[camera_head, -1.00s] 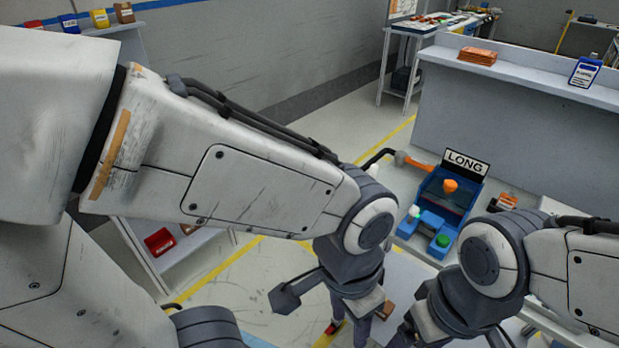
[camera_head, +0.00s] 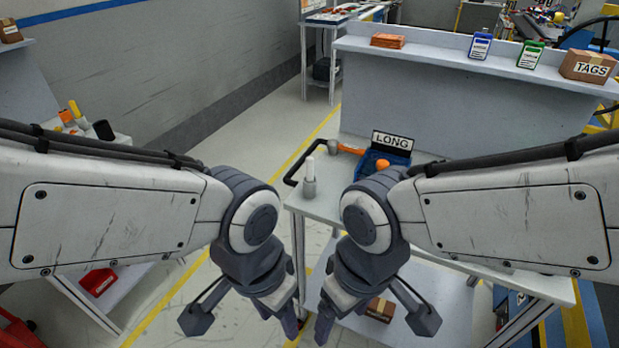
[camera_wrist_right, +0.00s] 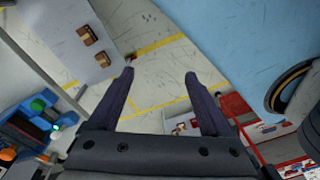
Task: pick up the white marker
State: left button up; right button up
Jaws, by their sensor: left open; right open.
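A slim white upright thing (camera_head: 309,168), which may be the white marker, stands in a grey holder (camera_head: 309,188) on the left part of the light worktable in the head view. It is too small to be sure. My left gripper (camera_head: 290,325) points down in front of the table, below and left of it. My right gripper (camera_head: 322,325) hangs close beside the left one. In the right wrist view the fingers of my right gripper (camera_wrist_right: 160,75) are apart with nothing between them. The white thing is not visible in that view.
A blue tray with a LONG sign (camera_head: 392,141) and an orange-handled tool (camera_head: 346,149) are on the worktable (camera_head: 325,205), partly behind my right arm. A shelf behind holds boxes, including TAGS (camera_head: 590,67). A cardboard box (camera_head: 380,309) lies on the lower shelf.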

aim_at(310, 161)
jog(key=z, duration=1.1)
jog(key=k, duration=0.95)
jog(key=u, duration=0.85)
jog(key=i, duration=1)
